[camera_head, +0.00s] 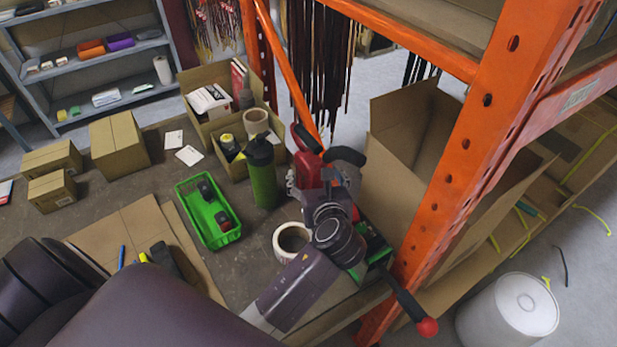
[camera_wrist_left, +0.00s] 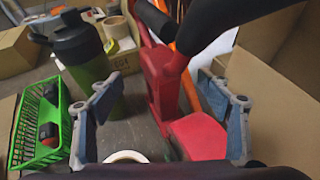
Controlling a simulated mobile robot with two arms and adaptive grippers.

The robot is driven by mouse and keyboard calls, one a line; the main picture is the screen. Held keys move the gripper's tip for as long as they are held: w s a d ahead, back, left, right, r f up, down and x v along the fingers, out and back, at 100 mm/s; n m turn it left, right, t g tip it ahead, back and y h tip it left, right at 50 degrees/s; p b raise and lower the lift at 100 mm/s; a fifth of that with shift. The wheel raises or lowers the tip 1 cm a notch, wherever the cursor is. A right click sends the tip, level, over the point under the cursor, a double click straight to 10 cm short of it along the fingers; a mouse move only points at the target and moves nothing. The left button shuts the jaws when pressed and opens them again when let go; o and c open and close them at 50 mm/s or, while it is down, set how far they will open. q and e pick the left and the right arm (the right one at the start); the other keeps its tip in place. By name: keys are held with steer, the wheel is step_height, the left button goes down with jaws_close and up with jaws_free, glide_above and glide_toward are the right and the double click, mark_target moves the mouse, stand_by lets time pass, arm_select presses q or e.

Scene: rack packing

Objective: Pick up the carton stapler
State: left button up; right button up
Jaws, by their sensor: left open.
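The carton stapler (camera_head: 308,172) is red with black handles and stands near the orange rack post. In the left wrist view its red body (camera_wrist_left: 162,82) rises between the two fingers, with a wider red part lower right and a black handle crossing the top. My left gripper (camera_head: 322,186) is open over the stapler in the head view. In the left wrist view the blue-grey fingers (camera_wrist_left: 165,108) are wide apart, one on each side of the red body. I cannot tell whether they touch it. My wrist hides the stapler's lower part. My right gripper is not in view.
A green bottle (camera_head: 262,172) and a green basket (camera_head: 209,213) stand left of the stapler. A tape roll (camera_head: 290,238) is close to my wrist. The orange rack post (camera_head: 455,190) and an open carton (camera_head: 400,150) limit room on the right.

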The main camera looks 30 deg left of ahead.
mark_target(313, 168)
arm_select(q)
steer(key=x, duration=0.3)
steer(key=shift+w+f+p, duration=0.1)
steer(key=shift+w+p, duration=0.15)
steer(key=shift+p, duration=0.15)
steer(key=x, duration=0.2)
steer(key=shift+w+a+f, duration=0.2)
steer(key=shift+w, duration=0.05)
steer(key=c, duration=1.1)
jaws_close()
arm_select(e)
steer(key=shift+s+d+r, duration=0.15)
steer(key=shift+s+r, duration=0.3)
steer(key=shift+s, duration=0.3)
